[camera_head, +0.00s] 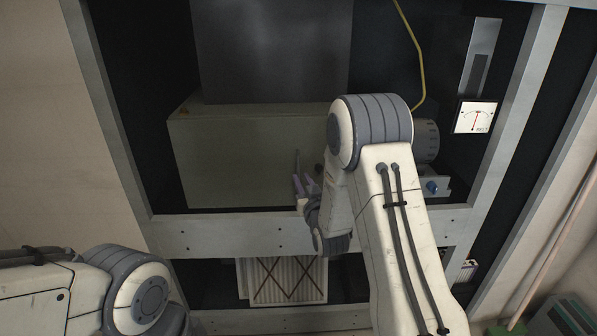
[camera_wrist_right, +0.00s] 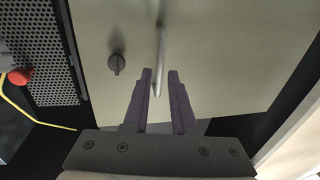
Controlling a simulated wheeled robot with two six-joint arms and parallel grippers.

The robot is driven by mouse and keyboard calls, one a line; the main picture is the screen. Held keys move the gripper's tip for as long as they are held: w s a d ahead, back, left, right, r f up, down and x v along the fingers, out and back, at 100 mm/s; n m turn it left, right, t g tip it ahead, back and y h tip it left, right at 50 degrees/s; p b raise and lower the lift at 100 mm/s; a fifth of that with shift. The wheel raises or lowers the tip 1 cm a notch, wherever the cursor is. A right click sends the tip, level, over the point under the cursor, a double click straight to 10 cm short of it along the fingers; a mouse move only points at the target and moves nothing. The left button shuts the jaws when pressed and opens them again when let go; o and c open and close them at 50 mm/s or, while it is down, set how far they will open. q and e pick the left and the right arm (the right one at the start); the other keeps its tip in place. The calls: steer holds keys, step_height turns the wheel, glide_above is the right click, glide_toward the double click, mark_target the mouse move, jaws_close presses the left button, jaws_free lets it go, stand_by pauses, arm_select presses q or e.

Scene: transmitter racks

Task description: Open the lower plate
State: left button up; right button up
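The lower plate (camera_head: 235,160) is a flat grey-green panel low in the rack, and it looks closed. It fills much of the right wrist view (camera_wrist_right: 220,50). A thin metal handle (camera_wrist_right: 162,50) stands out from it, with a dark round knob (camera_wrist_right: 117,63) to its left. My right gripper (camera_head: 305,184) is in front of the plate at the handle. In the wrist view its two dark fingers (camera_wrist_right: 160,88) are apart, with the handle's near end between them, closer to the left finger. I cannot tell whether they touch. My left gripper is out of view; only its arm shows.
A dark panel (camera_head: 270,50) is above the plate. A yellow cable (camera_head: 415,50) and a dial meter (camera_head: 475,117) are at the right. A rack crossbar (camera_head: 225,235) runs below the plate, with a white pleated filter (camera_head: 287,280) under it. A red knob (camera_wrist_right: 20,76) shows in the wrist view.

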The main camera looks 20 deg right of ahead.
mark_target(298, 172)
steer(key=shift+w+d, duration=0.2)
steer(key=shift+w, duration=2.1)
jaws_close()
